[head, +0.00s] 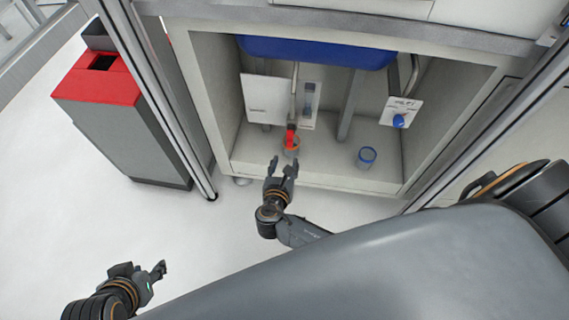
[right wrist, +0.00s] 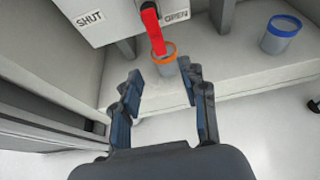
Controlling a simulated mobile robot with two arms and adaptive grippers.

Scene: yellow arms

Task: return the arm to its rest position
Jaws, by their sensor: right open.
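My right gripper (head: 283,165) is open and empty in front of the open cabinet, its fingers pointing into it. In the right wrist view its two fingers (right wrist: 164,82) are spread apart, with the orange-rimmed cup (right wrist: 165,66) beyond them and not gripped. A red valve handle (right wrist: 153,30) hangs down just above that cup, by labels reading SHUT and OPEN. My left gripper (head: 142,270) is low at the left in the head view, over the white floor, its fingers apart with nothing between them.
A grey bin with a red top (head: 97,79) stands left. The floor before the cabinet is clear.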

